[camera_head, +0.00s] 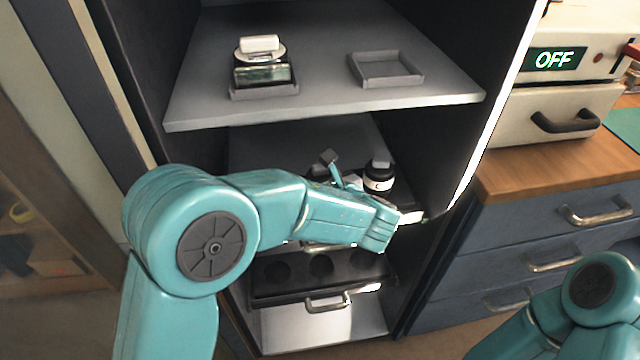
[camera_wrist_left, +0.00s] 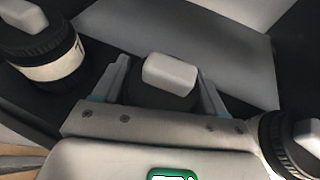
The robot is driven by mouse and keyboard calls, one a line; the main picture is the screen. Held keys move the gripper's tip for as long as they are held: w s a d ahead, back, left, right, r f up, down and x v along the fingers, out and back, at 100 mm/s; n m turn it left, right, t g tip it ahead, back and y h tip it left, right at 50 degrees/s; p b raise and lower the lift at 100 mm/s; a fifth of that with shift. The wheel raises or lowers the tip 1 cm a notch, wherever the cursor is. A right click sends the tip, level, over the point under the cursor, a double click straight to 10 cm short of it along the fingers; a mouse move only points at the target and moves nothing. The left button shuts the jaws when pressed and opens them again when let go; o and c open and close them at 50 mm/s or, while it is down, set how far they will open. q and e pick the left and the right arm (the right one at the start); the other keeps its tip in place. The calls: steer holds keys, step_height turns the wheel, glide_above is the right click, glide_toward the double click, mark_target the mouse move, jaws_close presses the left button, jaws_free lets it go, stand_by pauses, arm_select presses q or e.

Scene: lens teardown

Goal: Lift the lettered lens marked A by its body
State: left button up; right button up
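In the left wrist view a dark lens with a pale grey cap (camera_wrist_left: 170,72) stands between the two fingers of my left gripper (camera_wrist_left: 165,82). One finger is on each side of its body; I cannot tell whether they touch it. Its letter is hidden. A second lens (camera_wrist_left: 52,68), black with a white band and part of a dark mark, stands to the left. A third (camera_wrist_left: 285,143) is cut off at the lower right. In the head view my left gripper (camera_head: 345,178) is at the middle shelf, mostly behind my arm. A lens marked C (camera_head: 378,179) stands just right of it.
The upper shelf (camera_head: 440,95) above my arm holds a small jar on a tray (camera_head: 263,72) and an empty grey tray (camera_head: 387,70). A black rack with round holes (camera_head: 320,268) is below. Cabinet walls close in both sides. A machine reading OFF (camera_head: 555,60) stands right.

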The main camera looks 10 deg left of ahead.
mark_target(323, 172)
arm_select(q)
steer(key=shift+r, duration=0.2)
steer(key=shift+r+p, duration=0.4)
steer(key=shift+p, duration=0.05)
steer(key=shift+r+p, duration=1.05)
steer(key=shift+r, duration=0.25)
steer(key=shift+d+f, duration=0.1)
steer(key=shift+s+d, duration=0.3)
steer(key=shift+s, duration=0.15)
